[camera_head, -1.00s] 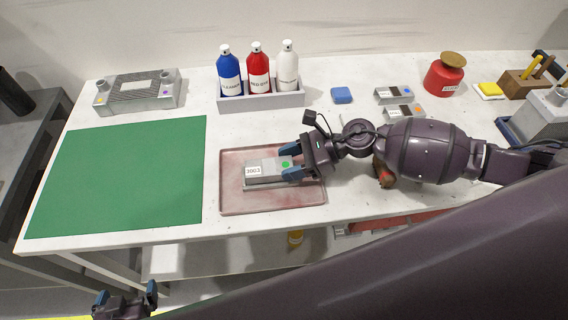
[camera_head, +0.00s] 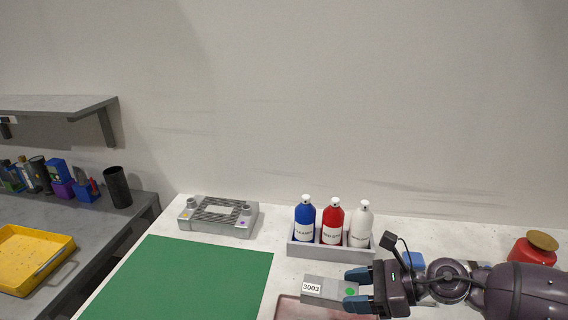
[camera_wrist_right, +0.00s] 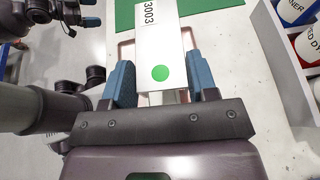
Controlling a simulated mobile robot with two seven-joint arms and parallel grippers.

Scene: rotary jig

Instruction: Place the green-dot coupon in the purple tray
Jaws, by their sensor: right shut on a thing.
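The green-dot coupon (camera_head: 327,288) is a grey block with a white "3003" label and a green dot. My right gripper (camera_head: 357,290) is shut on its dotted end and holds it above the reddish-pink tray. In the right wrist view the coupon (camera_wrist_right: 160,45) lies between the two blue fingers of the right gripper (camera_wrist_right: 162,82). My left gripper (camera_wrist_right: 91,12) shows at the upper left of that view, its blue fingers apart and empty. No clearly purple tray is in view.
The pink tray (camera_head: 290,308) is cut off at the bottom edge. A green mat (camera_head: 190,285), a grey jig (camera_head: 215,216) and a bottle rack (camera_head: 305,248) share the white table. A yellow tray (camera_head: 30,260) stands on the grey side table at left.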

